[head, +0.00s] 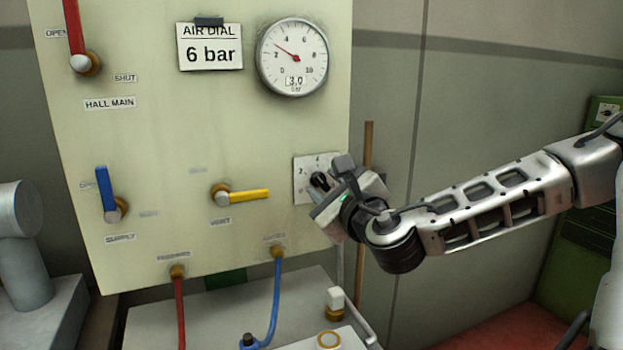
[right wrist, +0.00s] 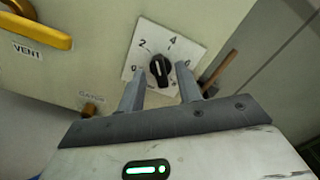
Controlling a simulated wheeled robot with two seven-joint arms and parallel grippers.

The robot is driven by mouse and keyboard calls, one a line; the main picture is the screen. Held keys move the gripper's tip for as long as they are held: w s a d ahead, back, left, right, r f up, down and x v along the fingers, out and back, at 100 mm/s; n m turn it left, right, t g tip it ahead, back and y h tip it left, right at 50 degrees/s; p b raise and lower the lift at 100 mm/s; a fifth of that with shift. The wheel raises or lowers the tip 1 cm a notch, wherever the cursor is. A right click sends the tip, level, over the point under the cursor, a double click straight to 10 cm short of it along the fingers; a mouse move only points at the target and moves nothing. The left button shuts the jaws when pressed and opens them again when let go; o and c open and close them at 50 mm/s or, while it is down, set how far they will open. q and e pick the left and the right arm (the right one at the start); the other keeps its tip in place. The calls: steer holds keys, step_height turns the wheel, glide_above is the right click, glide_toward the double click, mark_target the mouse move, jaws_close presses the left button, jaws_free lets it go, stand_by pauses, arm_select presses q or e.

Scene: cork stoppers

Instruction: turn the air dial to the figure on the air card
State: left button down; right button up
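The air card (head: 210,47) on the pale panel reads "AIR DIAL 6 bar". The round gauge (head: 292,57) to its right shows 3.0 bar. The air dial is a black knob (right wrist: 159,70) on a white numbered plate (right wrist: 137,62); its white mark points up, roughly between 2 and 4. In the head view the plate (head: 303,172) is partly covered by my right gripper (head: 325,195). In the right wrist view the right gripper (right wrist: 160,75) is open, its fingers either side of the knob with gaps showing. My left gripper is not in view.
A yellow vent lever (head: 248,196) lies level left of the dial. A blue lever (head: 104,190) and a red lever (head: 74,30) point up. Red and blue hoses (head: 275,300) hang below. A brown rod (head: 367,150) stands right of the panel.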

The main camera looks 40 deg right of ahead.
steer(key=shift+w+d, duration=0.2)
steer(key=shift+w, duration=0.4)
steer(key=shift+s, duration=0.1)
steer(key=c, duration=0.7)
steer(key=shift+m, duration=0.3)
